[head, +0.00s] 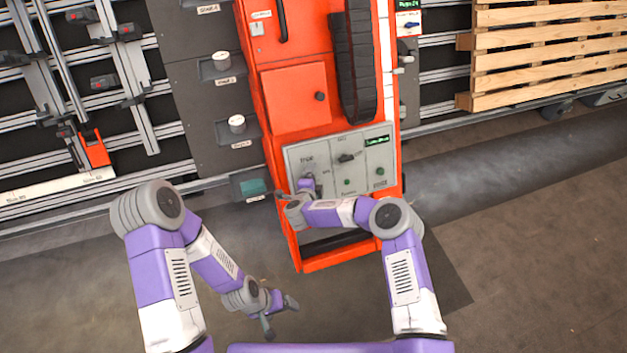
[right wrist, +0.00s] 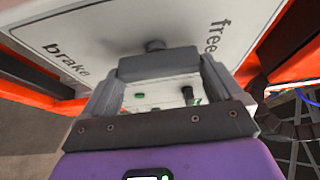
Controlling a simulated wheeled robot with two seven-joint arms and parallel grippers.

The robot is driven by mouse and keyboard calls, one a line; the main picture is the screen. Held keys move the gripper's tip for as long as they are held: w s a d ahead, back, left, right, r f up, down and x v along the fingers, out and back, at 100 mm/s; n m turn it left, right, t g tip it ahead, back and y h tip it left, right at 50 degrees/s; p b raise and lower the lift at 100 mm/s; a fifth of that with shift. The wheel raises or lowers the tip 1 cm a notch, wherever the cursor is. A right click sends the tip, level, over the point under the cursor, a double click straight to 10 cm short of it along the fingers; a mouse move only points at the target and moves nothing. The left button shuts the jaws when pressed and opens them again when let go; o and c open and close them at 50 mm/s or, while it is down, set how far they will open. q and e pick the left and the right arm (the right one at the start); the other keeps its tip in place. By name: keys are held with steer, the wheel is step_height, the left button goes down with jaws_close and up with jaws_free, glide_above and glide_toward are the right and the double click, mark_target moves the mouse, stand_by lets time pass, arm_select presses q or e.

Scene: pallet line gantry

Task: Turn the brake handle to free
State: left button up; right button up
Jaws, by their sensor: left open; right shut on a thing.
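The brake handle (right wrist: 158,64) is a dark grey bar on a short round hub, in front of a pale plate lettered "brake" and "free". My right gripper (head: 303,188) is at the lower left of the grey control panel (head: 345,183) on the orange cabinet. In the right wrist view its two fingers are shut on the handle, one at each end of the bar. The "brake" lettering is at left and "free" at upper right. In the head view my gripper mostly hides the handle. My left gripper (head: 279,316) is open and empty, low over the floor, away from the panel.
The orange cabinet (head: 298,95) carries a black cable chain (head: 356,65) and a black selector knob (head: 346,158) on its panel. Grey drawers (head: 205,120) stand to its left. A wooden pallet (head: 545,50) is at upper right. The floor in front is clear.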

steer(key=shift+s, duration=0.1)
steer(key=shift+c, duration=0.4)
steer(key=o, duration=0.8)
steer(key=shift+f, duration=0.1)
steer(key=shift+a, duration=0.1)
steer(key=p+v, duration=0.2)
steer(key=v, duration=0.5)
steer(key=shift+s+r, duration=0.15)
steer(key=shift+r, duration=0.05)
